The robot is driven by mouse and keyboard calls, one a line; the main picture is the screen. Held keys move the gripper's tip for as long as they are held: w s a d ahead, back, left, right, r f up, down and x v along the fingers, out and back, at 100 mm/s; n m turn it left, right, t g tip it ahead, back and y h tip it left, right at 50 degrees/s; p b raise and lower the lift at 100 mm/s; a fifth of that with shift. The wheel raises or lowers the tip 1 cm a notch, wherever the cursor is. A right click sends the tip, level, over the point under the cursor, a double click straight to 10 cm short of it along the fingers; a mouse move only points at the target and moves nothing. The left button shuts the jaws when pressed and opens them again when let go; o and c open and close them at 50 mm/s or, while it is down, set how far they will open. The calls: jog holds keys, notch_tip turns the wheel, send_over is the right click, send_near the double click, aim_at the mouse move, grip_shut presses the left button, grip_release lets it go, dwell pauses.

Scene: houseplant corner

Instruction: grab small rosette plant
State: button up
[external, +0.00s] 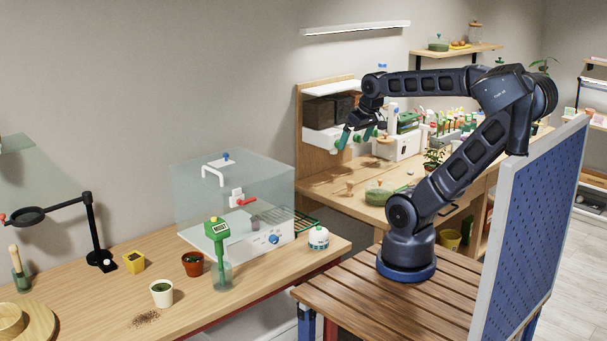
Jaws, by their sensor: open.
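My gripper (356,139) hangs from the end of my raised arm, its green-tipped fingers apart and nothing seen between them. It is above the left part of the far bench, in front of the wooden cabinet. I cannot tell for sure which plant is the small rosette plant. A terracotta pot (193,268) with something dark green in it stands on the near bench, left of the clear box. A white pot (161,297) with dark green contents stands in front of it. Both are well away from my gripper. A leafy potted plant (434,156) stands on the far bench, partly near my arm.
A clear box (233,190) stands at the back of the near bench. A blue pegboard (535,220) rises at right.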

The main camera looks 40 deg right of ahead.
jog(key=shift+c, duration=1.2)
